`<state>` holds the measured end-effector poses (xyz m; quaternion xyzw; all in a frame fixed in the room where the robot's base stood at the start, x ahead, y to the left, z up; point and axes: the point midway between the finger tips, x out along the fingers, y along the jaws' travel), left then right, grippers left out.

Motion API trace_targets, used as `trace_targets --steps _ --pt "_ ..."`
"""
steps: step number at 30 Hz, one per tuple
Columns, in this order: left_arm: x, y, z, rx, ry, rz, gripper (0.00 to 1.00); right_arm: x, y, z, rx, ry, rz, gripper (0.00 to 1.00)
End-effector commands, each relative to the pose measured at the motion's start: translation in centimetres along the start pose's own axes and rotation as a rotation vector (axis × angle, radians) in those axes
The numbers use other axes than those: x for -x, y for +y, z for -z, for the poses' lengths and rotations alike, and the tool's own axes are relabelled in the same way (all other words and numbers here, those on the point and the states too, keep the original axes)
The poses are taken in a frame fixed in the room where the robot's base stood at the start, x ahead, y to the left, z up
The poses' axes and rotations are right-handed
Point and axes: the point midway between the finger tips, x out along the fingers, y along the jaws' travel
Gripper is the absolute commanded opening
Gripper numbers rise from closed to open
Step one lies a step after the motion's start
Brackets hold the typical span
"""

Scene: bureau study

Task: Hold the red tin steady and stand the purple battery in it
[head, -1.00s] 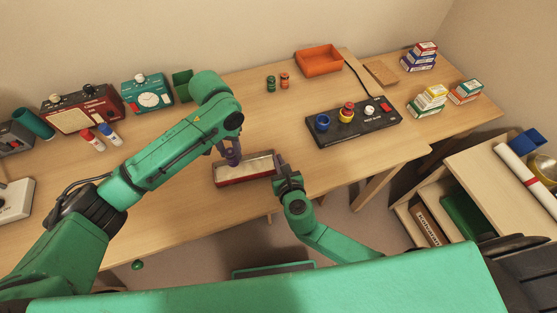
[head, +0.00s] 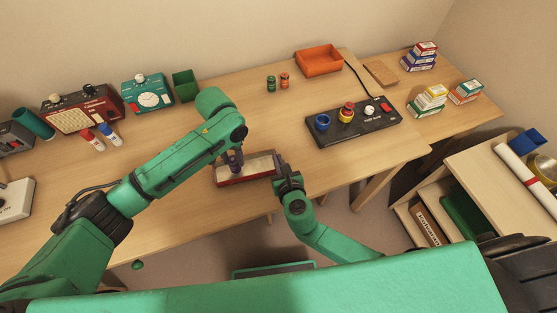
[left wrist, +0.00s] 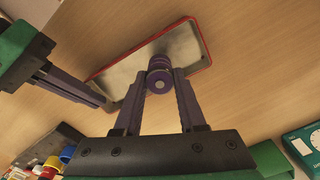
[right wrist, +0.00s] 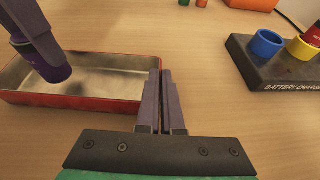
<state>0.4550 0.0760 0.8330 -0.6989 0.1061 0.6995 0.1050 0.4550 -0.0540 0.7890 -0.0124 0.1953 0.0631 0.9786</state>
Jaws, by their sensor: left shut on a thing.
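The red tin (head: 230,182) is a long, shallow open box with a bare metal inside, lying on the desk. It also shows in the left wrist view (left wrist: 204,45) and the right wrist view (right wrist: 80,100). My left gripper (head: 234,157) is shut on the purple battery (left wrist: 159,76) and holds it over the tin's opening. The battery's lower end (right wrist: 55,73) shows in the right wrist view; I cannot tell whether it touches the tin's floor.
A black battery charger (head: 360,128) with coloured sockets stands to the right. Orange and green batteries (head: 278,82) and an orange tray (head: 318,60) are behind. Bare desk surrounds the tin.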

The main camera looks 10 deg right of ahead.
Motion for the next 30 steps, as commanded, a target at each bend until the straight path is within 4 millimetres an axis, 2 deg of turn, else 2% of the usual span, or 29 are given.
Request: trace_targets --steps 15,16,18,27,30 --pt "-2.1 0.0 0.0 0.000 -0.001 0.001 0.00 0.0 0.0 0.0 0.000 0.000 0.000 0.00" --pt "-2.0 0.0 0.0 0.000 0.000 0.001 0.51 0.0 0.0 0.0 0.000 0.000 0.000 0.00" --pt "-2.0 0.0 0.0 0.000 0.000 0.001 0.75 0.0 0.0 0.0 0.000 0.000 0.000 0.00" --pt "-1.9 0.0 0.0 0.000 0.000 0.001 0.75 0.0 0.0 0.0 0.000 0.000 0.000 0.00" --pt "-1.0 0.0 0.1 0.000 0.002 0.000 0.75 0.0 0.0 0.0 0.000 0.000 0.000 0.00"
